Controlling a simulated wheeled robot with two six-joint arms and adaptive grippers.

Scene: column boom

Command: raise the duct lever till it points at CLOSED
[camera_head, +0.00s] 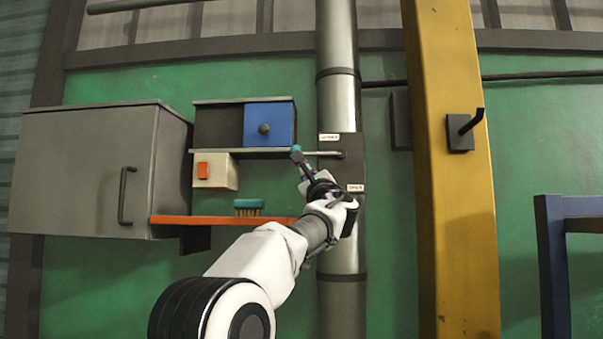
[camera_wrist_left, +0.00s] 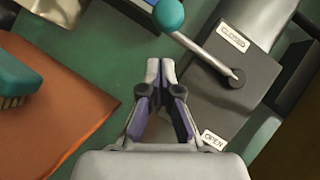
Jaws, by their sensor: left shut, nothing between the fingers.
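The duct lever (camera_head: 322,153) is a thin metal rod with a teal knob on a dark plate (camera_head: 353,168) on the vertical duct. In the head view it lies about level, pointing left from its pivot, just below the upper label. In the left wrist view the lever (camera_wrist_left: 203,47) runs from the pivot to its teal knob (camera_wrist_left: 168,14), with the CLOSED label (camera_wrist_left: 233,37) and OPEN label (camera_wrist_left: 214,140) on either side. My left gripper (camera_wrist_left: 160,64) is shut and empty, just below the rod near the knob. I cannot tell whether it touches. My right gripper is out of view.
Left of the duct (camera_head: 340,100) are a grey cabinet (camera_head: 80,170), a blue-doored box (camera_head: 268,124), and an orange shelf (camera_head: 190,219) with a teal brush (camera_head: 249,207). A yellow column (camera_head: 455,200) with a hook (camera_head: 465,128) stands right.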

